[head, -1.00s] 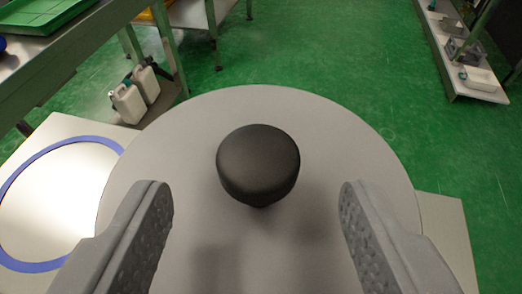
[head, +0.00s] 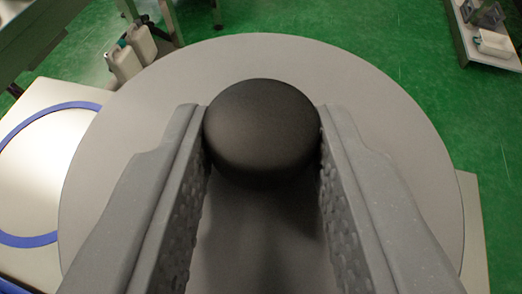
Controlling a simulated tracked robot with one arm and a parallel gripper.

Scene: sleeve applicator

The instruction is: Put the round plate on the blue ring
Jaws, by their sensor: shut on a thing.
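The round plate (head: 390,130) is a large flat grey disc that fills the middle of the head view. A black round knob (head: 262,125) stands up from its middle. My gripper (head: 262,140) is shut on the knob, with one grey finger touching each side. The blue ring (head: 20,128) is a flat ring on a pale surface at the left. Its right part is hidden behind the plate. The plate lies to the right of the ring, over a pale surface; whether it rests there or is lifted, I cannot tell.
The pale surface (head: 62,92) shows at the left and at the right of the plate. White jugs (head: 130,55) stand beyond the plate at the upper left, near a green-legged bench. A shelf with a white tray (head: 494,42) is at the upper right. Green floor lies between.

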